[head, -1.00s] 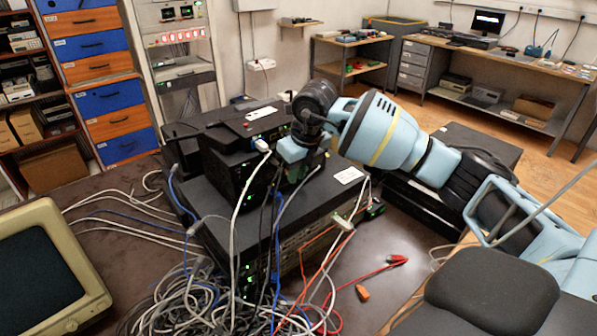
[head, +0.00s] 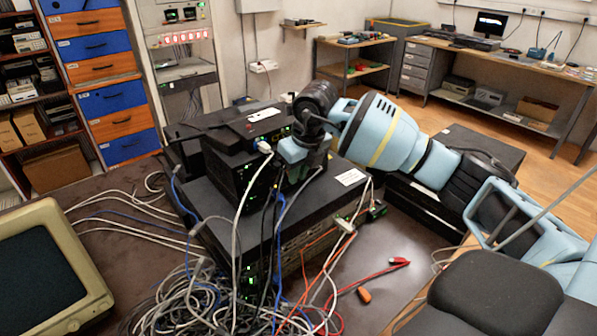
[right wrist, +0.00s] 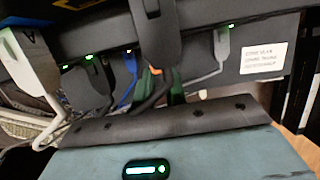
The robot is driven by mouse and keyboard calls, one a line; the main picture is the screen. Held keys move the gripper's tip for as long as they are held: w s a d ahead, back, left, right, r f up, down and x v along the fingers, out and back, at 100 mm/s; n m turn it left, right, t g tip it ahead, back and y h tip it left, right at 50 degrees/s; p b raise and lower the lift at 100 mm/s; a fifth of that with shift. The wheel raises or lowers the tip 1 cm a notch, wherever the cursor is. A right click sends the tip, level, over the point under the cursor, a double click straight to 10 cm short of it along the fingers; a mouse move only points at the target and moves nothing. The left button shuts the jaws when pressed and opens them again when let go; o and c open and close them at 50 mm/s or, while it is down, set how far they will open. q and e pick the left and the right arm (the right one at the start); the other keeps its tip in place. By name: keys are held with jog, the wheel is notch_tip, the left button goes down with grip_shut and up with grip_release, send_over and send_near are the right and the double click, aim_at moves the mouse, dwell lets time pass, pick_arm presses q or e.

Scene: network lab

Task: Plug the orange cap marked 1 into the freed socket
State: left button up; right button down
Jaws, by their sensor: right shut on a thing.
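My right gripper (head: 293,154) is in front of the black device stack, beside the cables. Another orange piece (head: 364,295) lies loose on the dark surface right of the stack. The freed socket cannot be made out. My left gripper is out of view.
Network devices (head: 245,165) are stacked on a wide black unit (head: 330,192). White (right wrist: 35,68), black, blue (right wrist: 131,75) and grey plugs with cables crowd the port row near the gripper. A cable tangle (head: 190,295) lies in front; an old monitor (head: 45,270) stands left.

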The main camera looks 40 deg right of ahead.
jog(key=shift+w, duration=0.25)
jog(key=c, duration=1.4)
grip_release()
jog(key=shift+o, duration=0.2)
jog(key=v, duration=0.8)
jog(key=shift+f, duration=0.1)
